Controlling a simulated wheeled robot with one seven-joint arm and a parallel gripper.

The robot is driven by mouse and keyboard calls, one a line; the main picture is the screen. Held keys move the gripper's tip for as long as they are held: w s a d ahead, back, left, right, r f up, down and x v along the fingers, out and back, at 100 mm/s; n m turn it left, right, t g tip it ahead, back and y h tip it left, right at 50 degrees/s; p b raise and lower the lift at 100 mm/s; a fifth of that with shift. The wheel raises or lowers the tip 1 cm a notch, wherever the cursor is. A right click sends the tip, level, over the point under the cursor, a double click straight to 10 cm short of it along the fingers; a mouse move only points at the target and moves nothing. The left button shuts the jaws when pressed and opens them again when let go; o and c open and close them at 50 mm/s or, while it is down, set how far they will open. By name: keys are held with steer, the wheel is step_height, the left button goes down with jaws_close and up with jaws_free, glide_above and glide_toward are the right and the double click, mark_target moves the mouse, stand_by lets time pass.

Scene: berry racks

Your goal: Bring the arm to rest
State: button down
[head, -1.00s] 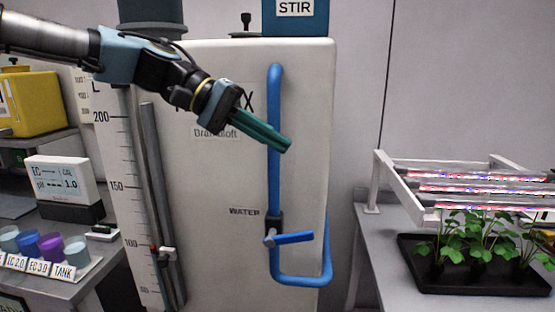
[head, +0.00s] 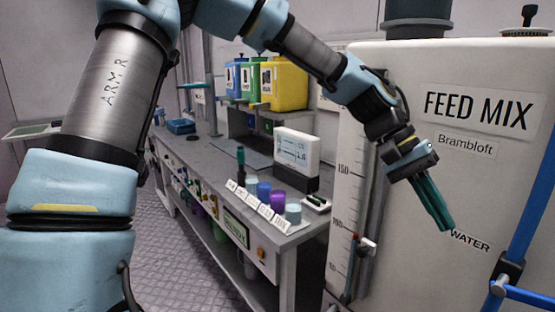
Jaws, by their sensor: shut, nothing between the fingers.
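My gripper (head: 446,223) hangs at the right of the head view, pointing down and to the right, with its teal fingers shut and nothing between them. It is in front of the white FEED MIX tank (head: 490,185), its tips covering the area just left of the WATER label (head: 469,241). I cannot tell how far it is from the tank's face. My arm reaches across the top of the view from the left, bent at the elbow.
A blue pipe (head: 532,205) with a blue lever (head: 528,296) stands right of my gripper. The patterned floor (head: 190,255) left of the bench is clear.

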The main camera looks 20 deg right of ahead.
steer(key=w+a+f+n+t+y, duration=0.1)
steer(key=w+a+f+n+t, duration=0.3)
steer(key=w+a, duration=0.65)
steer(key=w+a+f+n+t+y, duration=0.1)
steer(key=w+a+f+t, duration=0.1)
steer(key=w+a+f, duration=0.65)
steer(key=w+a+r+n+t, duration=0.1)
steer(key=a+n, duration=0.1)
steer(key=a, duration=1.1)
steer(key=w+a+r+n+t+y, duration=0.1)
steer(key=a+n, duration=0.2)
steer(key=a, duration=1.1)
steer(key=shift+a+r+t+y, duration=0.25)
steer(key=shift+r+t+y, duration=0.05)
steer(key=shift+r, duration=0.1)
steer(key=shift+d, duration=0.1)
